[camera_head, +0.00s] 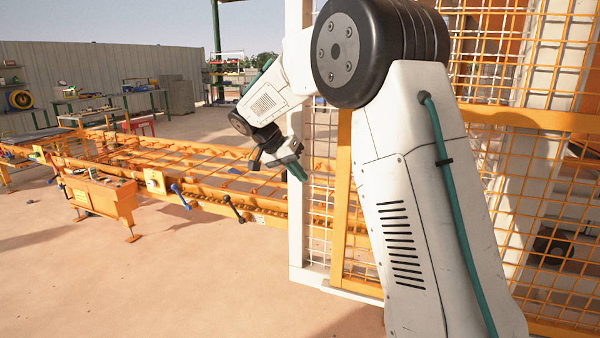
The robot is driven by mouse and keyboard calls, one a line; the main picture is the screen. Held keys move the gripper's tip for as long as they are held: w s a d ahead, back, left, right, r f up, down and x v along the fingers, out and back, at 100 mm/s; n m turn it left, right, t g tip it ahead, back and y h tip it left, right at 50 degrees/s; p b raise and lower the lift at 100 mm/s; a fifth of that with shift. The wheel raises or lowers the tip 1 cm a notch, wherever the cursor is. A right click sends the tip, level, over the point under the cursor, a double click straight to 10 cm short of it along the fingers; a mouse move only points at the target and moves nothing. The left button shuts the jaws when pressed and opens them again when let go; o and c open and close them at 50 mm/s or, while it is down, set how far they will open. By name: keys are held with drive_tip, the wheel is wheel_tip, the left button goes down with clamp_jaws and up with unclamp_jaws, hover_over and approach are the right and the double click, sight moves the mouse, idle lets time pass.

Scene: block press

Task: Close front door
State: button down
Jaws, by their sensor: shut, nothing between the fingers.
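An orange-framed mesh door (343,215) stands at the right, behind my arm. Its orange vertical bar is close to a white post (297,215), with white mesh showing between them. My arm covers much of the mesh, so I cannot tell whether the door is open or shut. My gripper (288,160) is shut and empty. It is in the air at the left of the white post, and overlaps the post's edge in the picture. I cannot tell whether it touches the post or the mesh.
A long orange conveyor frame (200,175) runs behind the post to the left. An orange control box (100,200) on legs stands in front of it. Bare ground (150,280) is clear at the front left. Workbenches (110,100) stand far back.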

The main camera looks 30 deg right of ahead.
sight(335, 202)
drive_tip(key=shift+s+d+f, duration=0.7)
drive_tip(key=shift+d+f, duration=0.15)
drive_tip(key=shift+d, duration=0.2)
drive_tip(key=shift+s+d+f, duration=0.65)
drive_tip(key=shift+d+f, duration=0.25)
drive_tip(key=shift+d, duration=0.15)
drive_tip(key=shift+s+d+f, duration=0.7)
drive_tip(key=shift+d+f, duration=0.15)
drive_tip(key=shift+d, duration=0.2)
drive_tip(key=shift+a, duration=0.1)
